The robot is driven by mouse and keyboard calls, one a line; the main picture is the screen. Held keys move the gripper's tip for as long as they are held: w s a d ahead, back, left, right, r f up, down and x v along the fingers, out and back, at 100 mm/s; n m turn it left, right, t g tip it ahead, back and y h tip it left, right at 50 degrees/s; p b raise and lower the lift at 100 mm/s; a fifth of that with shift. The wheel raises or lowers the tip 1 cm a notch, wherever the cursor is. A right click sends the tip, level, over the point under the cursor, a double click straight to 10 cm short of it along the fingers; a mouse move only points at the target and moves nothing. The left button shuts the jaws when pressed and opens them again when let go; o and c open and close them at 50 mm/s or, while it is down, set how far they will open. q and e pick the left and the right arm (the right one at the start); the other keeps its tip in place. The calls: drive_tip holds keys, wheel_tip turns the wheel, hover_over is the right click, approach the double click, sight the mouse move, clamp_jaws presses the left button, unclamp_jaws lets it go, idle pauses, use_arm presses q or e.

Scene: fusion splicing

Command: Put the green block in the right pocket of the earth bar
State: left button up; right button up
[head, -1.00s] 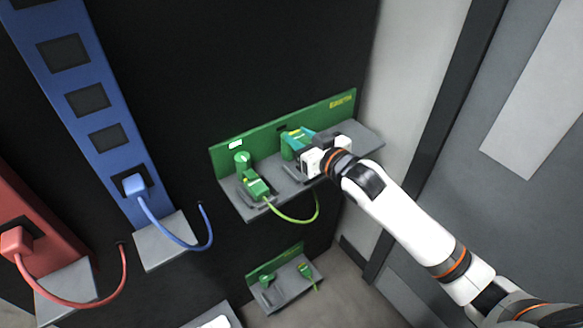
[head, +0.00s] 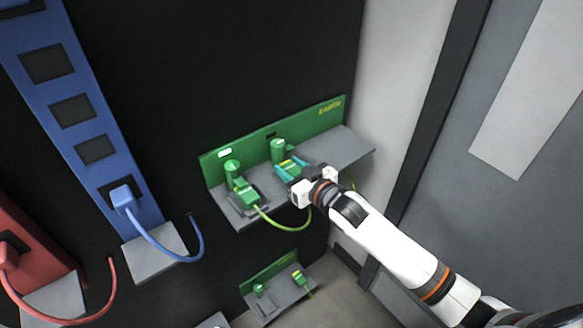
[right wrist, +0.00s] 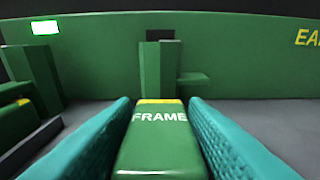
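The green earth bar (head: 315,125) runs along the black wall above a grey shelf, with EARTH lettering at its right end. My right gripper (head: 290,170) is over the shelf in front of the right upright green post (head: 278,150). In the right wrist view its teal fingers lie close along both sides of the green block (right wrist: 160,140), marked FRAME, which appears gripped. The block points at the post (right wrist: 152,70), below a dark opening (right wrist: 160,35). Another green block (head: 246,195) with a yellow-green cable sits by the left post (head: 232,168). My left gripper is not in view.
A blue bar (head: 75,110) with dark square openings and a plugged blue cable stands left, with a red bar (head: 35,265) beyond it. A smaller green bar (head: 270,270) is below. The shelf's right part (head: 345,148) is clear.

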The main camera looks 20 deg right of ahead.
drive_tip(key=shift+o, duration=1.1)
drive_tip(key=shift+r, duration=0.2)
drive_tip(key=v, duration=1.2)
